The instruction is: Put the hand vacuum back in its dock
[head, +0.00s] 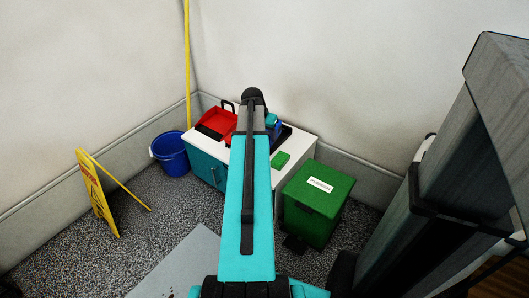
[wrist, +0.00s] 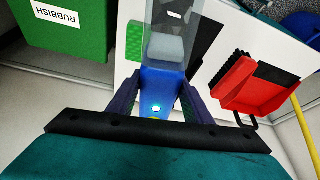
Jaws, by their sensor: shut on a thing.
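The hand vacuum (wrist: 160,88) has a blue body with a small light and a clear, greyish nose. In the wrist view my gripper (wrist: 161,103) is shut on its blue body, one dark finger on each side. The nose points to the top of the picture, over the white cabinet top.
The white-topped cabinet (head: 299,146) carries a red dustpan (head: 221,121) with a black brush and a green pad (head: 280,159). A green rubbish bin (head: 318,205) stands right of it, a blue bucket (head: 171,155) left. A yellow floor sign (head: 97,195) stands farther left.

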